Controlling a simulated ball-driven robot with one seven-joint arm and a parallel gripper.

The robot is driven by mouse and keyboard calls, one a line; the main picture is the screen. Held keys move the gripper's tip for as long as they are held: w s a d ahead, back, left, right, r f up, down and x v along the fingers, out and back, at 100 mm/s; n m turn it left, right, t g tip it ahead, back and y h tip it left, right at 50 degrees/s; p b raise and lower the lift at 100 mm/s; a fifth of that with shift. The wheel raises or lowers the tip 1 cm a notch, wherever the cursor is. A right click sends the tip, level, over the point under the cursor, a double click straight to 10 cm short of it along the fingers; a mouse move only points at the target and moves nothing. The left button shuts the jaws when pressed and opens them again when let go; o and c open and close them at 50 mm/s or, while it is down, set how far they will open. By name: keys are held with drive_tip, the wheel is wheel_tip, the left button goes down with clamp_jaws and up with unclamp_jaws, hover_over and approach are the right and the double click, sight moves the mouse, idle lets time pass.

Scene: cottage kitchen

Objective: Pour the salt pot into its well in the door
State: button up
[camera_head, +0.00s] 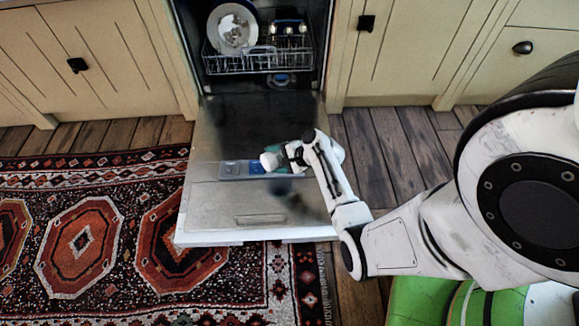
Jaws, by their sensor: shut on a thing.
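The dishwasher door (215,205) lies open and roughly flat below the machine. A grey-blue dispenser strip (232,170) with a bright blue part is set across the door's inner face. My gripper (286,155) is over the right part of this strip, shut on a small white pot (268,161), which I take for the salt pot. The pot appears tipped to the left, close above the blue part. Its mouth is too small to make out, and I see no stream of salt. My gripper and forearm hide the strip's right end.
The lower rack (240,62) holds plates and other dishes inside the machine. Cream cabinets (400,45) flank it. A patterned rug (110,215) covers the floor at left; bare planks (385,150) show at right. A green striped object (470,305) is at bottom right.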

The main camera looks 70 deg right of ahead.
drive_tip(key=shift+s+d+r+m+t+y+b, duration=0.35)
drive_tip(key=shift+s+d+r+m+t+y, duration=0.1)
drive_tip(key=shift+d+r+m+t+y, duration=0.25)
idle(3.2)
drive_tip(key=shift+a, duration=0.2)
drive_tip(key=shift+w+a+f+n+g+h+p, duration=0.55)
drive_tip(key=shift+a+f+n+g+h, duration=0.25)
drive_tip(key=shift+n+g, duration=0.1)
drive_tip(key=shift+d+f, duration=0.15)
drive_tip(key=shift+w+a+f+n+g+h+b, duration=0.15)
drive_tip(key=shift+f+g+h+b, duration=0.1)
drive_tip(key=shift+f, duration=0.3)
drive_tip(key=shift+w+a+f+n+g+h+b, duration=0.1)
drive_tip(key=shift+f+n+g+h+b, duration=0.15)
drive_tip(key=shift+f, duration=0.3)
drive_tip(key=shift+w+a+f+n+g+h+b, duration=0.1)
drive_tip(key=shift+a+f+g+h+b, duration=0.15)
drive_tip(key=shift+f, duration=0.3)
drive_tip(key=shift+a+f+n+g+h, duration=0.1)
drive_tip(key=shift+f+n+g+h, duration=0.25)
drive_tip(key=shift+h, duration=0.2)
drive_tip(key=shift+w+r+p, duration=0.1)
drive_tip(key=shift+r+p, duration=0.15)
drive_tip(key=shift+p, duration=0.5)
drive_tip(key=shift+w+a+n+g+h+p, duration=0.1)
drive_tip(key=shift+n+g+h+p, duration=0.35)
drive_tip(key=shift+p, duration=0.35)
drive_tip(key=shift+g+h, duration=0.25)
drive_tip(key=shift+h, duration=0.1)
